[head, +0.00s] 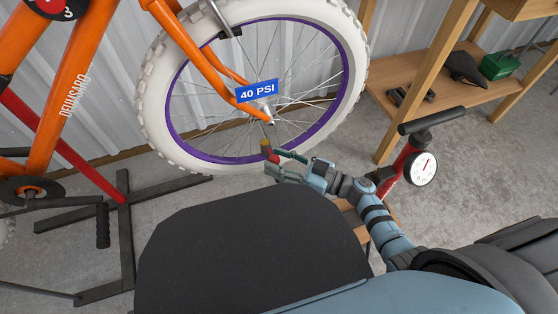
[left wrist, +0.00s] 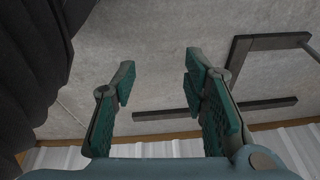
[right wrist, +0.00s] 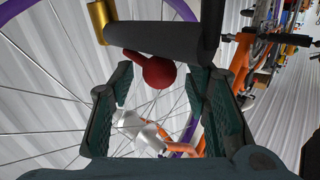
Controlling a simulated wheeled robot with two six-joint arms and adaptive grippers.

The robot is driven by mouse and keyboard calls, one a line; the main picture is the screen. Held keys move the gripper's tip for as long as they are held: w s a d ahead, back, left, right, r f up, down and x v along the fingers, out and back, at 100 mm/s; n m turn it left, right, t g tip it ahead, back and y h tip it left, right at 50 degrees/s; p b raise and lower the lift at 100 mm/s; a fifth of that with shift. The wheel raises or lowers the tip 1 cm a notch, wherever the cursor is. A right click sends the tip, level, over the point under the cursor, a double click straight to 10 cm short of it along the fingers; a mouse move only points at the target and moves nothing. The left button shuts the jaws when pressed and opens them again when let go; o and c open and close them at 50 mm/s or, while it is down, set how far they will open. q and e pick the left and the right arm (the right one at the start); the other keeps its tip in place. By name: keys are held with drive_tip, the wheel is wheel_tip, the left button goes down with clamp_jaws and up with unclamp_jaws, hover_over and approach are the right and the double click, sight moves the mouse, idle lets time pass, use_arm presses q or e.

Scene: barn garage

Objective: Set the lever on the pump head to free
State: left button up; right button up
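The pump head shows in the right wrist view as a dark cylinder (right wrist: 165,38) with a brass end. Its red lever (right wrist: 158,71), with a round knob, points down between my right fingertips. In the head view the pump head (head: 266,147) is small, just below the wheel hub, and partly hidden by my right gripper (head: 284,165). My right gripper (right wrist: 160,85) has its fingers apart on both sides of the lever knob; I cannot tell whether either touches it. My left gripper (left wrist: 158,78) is open and empty above the floor, outside the head view.
The red floor pump (head: 400,168) with a round gauge stands right of my right forearm. The white tyre (head: 158,110) and the "40 PSI" tag (head: 257,91) are close to my right gripper. A wooden shelf (head: 420,105) stands at the right; a black stand (head: 124,230) lies left.

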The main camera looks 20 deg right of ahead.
sight(278, 157)
clamp_jaws()
